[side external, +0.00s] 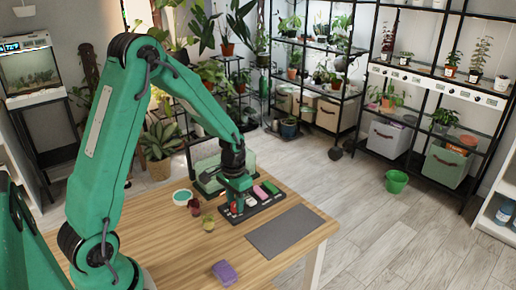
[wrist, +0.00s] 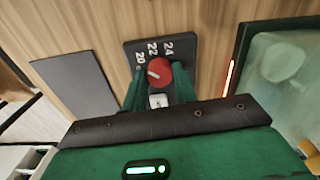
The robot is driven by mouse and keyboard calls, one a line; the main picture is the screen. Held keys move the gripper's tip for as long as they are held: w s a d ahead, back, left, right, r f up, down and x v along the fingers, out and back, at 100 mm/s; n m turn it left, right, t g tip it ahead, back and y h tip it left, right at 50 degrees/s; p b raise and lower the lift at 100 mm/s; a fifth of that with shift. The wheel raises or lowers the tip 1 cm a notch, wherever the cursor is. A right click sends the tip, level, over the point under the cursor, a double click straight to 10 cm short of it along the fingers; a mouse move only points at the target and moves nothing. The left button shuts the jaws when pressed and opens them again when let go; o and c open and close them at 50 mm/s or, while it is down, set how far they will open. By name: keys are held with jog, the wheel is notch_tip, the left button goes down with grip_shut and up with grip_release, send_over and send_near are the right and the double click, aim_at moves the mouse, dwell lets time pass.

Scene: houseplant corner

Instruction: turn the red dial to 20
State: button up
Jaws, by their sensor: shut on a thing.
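The red dial (wrist: 159,72) is on a black panel (wrist: 134,46) marked 20, 22 and 24. A pale mark lies on the left part of the dial, on the side nearest the 20; its exact alignment is hard to tell. My gripper (wrist: 158,88) has its green fingers on either side of the dial, shut on it. In the side view my gripper (side external: 235,202) is down at the panel, with a little of the red dial (side external: 234,209) showing. A small white square part shows between the fingers in the wrist view.
A dark grey mat (side external: 285,231) lies on the wooden table (side external: 190,245) to the right, and a purple block (side external: 224,272) near the front. Small pots (side external: 194,206) and a teal-topped dish (side external: 182,197) stand left of the panel. A glassy dark-framed box (wrist: 280,70) stands close by.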

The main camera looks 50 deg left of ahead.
jog(key=o, duration=1)
jog(key=shift+r, duration=0.2)
jog(key=shift+r, duration=3.75)
